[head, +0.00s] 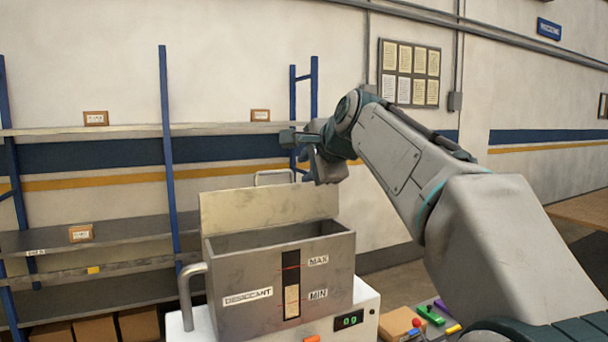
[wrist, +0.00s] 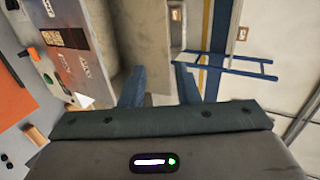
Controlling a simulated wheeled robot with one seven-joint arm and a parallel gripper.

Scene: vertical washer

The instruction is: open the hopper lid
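The grey metal hopper (head: 280,285), labelled DESICCANT, has its lid (head: 235,212) raised. The lid stands nearly upright along the back edge, and the hopper's top opening is uncovered. A bar handle (head: 273,173) shows at the lid's top edge. My gripper (head: 302,153) is above and near the lid's right end. In the wrist view, the two fingers of my gripper (wrist: 160,84) are spread apart with nothing clearly clamped between them. The pale lid (wrist: 151,60) shows beyond and between them. I cannot tell whether a finger touches it.
A side handle (head: 186,295) curves out at the hopper's left. The white base carries a small display (head: 348,320). Shelving (head: 90,240) with small boxes stands behind to the left. Small coloured items (head: 430,315) lie at the lower right, beside my arm.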

